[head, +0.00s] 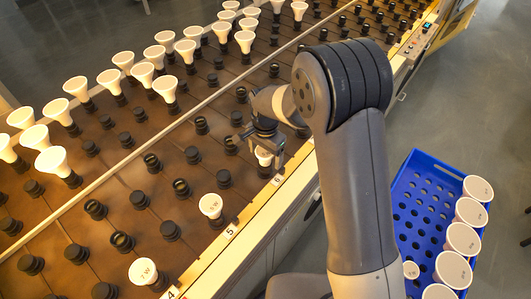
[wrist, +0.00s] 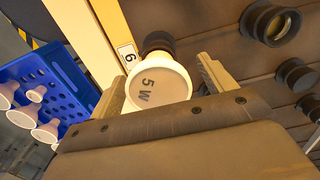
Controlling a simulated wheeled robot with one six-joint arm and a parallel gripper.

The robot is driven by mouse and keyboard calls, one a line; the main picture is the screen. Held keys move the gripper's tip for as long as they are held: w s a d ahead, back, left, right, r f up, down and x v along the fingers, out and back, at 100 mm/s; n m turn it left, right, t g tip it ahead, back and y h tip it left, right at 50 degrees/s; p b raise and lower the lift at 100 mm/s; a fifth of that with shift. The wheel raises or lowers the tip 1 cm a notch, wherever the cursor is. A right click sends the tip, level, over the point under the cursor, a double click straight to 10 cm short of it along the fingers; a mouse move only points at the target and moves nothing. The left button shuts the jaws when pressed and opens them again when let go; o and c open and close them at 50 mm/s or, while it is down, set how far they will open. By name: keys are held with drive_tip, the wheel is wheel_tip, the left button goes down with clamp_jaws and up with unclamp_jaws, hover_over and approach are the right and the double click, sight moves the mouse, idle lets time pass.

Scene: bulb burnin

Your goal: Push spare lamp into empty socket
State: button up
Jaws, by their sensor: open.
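A white lamp marked "5 W" (wrist: 158,88) sits between the open fingers of my gripper (wrist: 162,70) in the wrist view. One finger stands on each side of it, with a gap visible on the right. A black socket (wrist: 157,42) shows right behind the lamp, by the label 6; how deep the lamp sits in it is hidden. In the head view my gripper (head: 265,140) is over the front row of the board, and the lamp (head: 264,158) shows just below it.
A blue crate (head: 421,176) with several white lamps stands on the floor at right. Empty black sockets (head: 193,155) surround my gripper on the brown board (head: 115,185). Lamps stand near labels 5 (head: 211,205) and 4 (head: 143,271). Many lamps fill the far rows (head: 120,62).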

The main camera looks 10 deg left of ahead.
drive_tip(key=shift+r, duration=0.1)
wheel_tip(320, 180, up, 11)
drive_tip(key=shift+f, duration=0.2)
drive_tip(key=shift+f, duration=0.1)
